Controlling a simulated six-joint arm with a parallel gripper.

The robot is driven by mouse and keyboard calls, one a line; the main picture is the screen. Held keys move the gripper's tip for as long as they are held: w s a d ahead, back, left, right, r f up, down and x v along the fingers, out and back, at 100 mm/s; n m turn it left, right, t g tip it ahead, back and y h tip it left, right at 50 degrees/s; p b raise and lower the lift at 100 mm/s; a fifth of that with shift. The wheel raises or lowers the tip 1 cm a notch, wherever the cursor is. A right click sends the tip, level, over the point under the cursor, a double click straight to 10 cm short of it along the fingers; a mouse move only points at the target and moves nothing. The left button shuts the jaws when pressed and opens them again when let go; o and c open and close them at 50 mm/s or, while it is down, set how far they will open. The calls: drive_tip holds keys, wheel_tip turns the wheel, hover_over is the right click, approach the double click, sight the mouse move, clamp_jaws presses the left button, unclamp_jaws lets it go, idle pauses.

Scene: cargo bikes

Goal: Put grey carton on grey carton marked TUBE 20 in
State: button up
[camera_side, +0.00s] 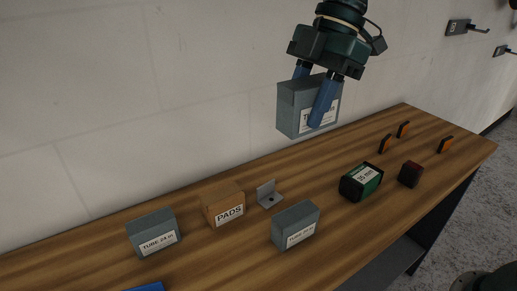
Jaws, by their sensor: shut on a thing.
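My gripper (312,98) is shut on a grey carton (290,110), with one blue finger in front of it and one behind. It holds the carton up in the air near the wall, well above the bench. The finger hides part of the white label, so its marking cannot be read in full. A second grey carton (297,216) stands upright on the bench below; its small label seems to read TUBE 20 in. A third grey carton (150,225) stands at the left with a label that seems to read TUBE 24 in.
An orange-brown PADS box (224,203) and a grey metal bracket (268,194) stand between the bench cartons. A blue object (148,287) shows at the front edge.

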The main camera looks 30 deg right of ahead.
drive_tip(key=shift+f, duration=0.15)
wheel_tip(320, 180, down, 15)
drive_tip(key=shift+f, duration=0.2)
idle(0.4)
drive_tip(key=shift+f, duration=0.1)
drive_tip(key=shift+f, duration=2.05)
drive_tip(key=shift+f, duration=0.1)
drive_tip(key=o, duration=1.2)
drive_tip(key=shift+c, duration=0.2)
